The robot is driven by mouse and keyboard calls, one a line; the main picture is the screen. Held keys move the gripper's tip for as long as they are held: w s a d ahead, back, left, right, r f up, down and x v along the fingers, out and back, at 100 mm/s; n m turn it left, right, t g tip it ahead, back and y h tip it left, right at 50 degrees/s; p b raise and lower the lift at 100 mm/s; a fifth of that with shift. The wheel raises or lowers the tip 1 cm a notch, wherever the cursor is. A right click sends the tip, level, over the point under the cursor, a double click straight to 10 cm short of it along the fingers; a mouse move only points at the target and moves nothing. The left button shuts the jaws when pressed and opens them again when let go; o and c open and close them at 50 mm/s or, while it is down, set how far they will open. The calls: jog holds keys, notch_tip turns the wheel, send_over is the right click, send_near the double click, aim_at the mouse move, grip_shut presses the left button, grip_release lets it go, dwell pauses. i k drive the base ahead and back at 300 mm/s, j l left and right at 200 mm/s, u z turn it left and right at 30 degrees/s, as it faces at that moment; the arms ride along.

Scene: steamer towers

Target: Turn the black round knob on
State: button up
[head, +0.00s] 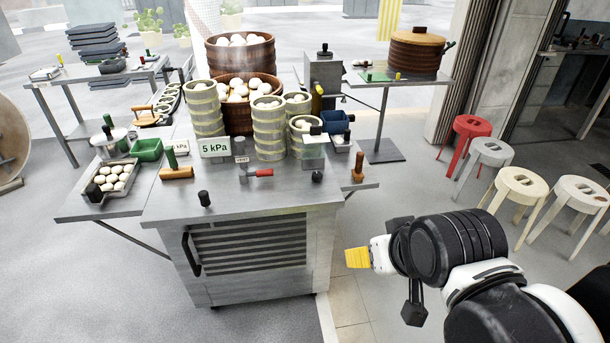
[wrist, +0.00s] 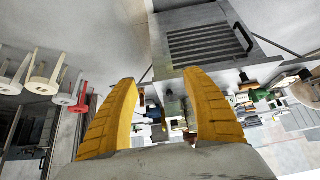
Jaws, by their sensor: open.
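A small black round knob (head: 317,176) sits near the right front of the steel cart top (head: 270,205). A taller black cylindrical knob (head: 204,198) stands near the front left edge of the same top. From here I cannot tell how either is set. My gripper (head: 357,258) has yellow fingers and is right of the cart, in front of and lower than the top, apart from both knobs. In the wrist view my gripper (wrist: 160,78) is open and empty, with the scene upside down.
A red-handled lever (head: 262,173), a "5 kPa" sign (head: 214,147) and steamer towers (head: 269,130) stand behind the knobs. A wooden-based lever (head: 357,170) is on the right side shelf. Several stools (head: 520,185) stand at right.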

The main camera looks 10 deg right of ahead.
aim_at(316, 177)
jog(key=i+l, duration=0.15)
jog(key=l, duration=0.25)
jog(key=i+l, duration=0.15)
jog(key=l, duration=0.25)
jog(key=i+l, duration=0.15)
jog(key=l, duration=0.25)
jog(key=u, duration=0.05)
